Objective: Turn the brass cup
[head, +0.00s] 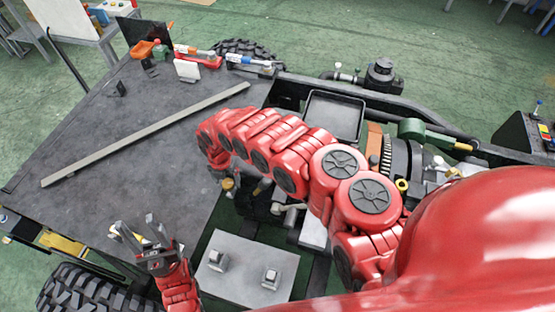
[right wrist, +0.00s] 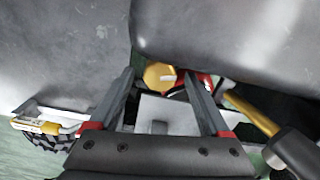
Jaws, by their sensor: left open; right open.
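The brass cup (right wrist: 160,75) shows in the right wrist view as a round yellow disc between the two fingertips of my right gripper (right wrist: 159,88). The fingers are spread apart, and I cannot tell whether they touch it. In the head view a small brass round part (head: 228,184), apparently the cup, shows just below the end of my red right arm, which hides most of the right gripper. My left gripper (head: 138,228) has its fingers spread over the near edge of the dark plate, well left of the cup.
A grey plate with two blocks (head: 245,268) lies below the right arm. A long metal bar (head: 145,135) lies on the dark plate (head: 95,120). Tools (head: 195,60) stand at its far edge. A yellow rod with a black end (right wrist: 252,110) is right of my right gripper's fingers.

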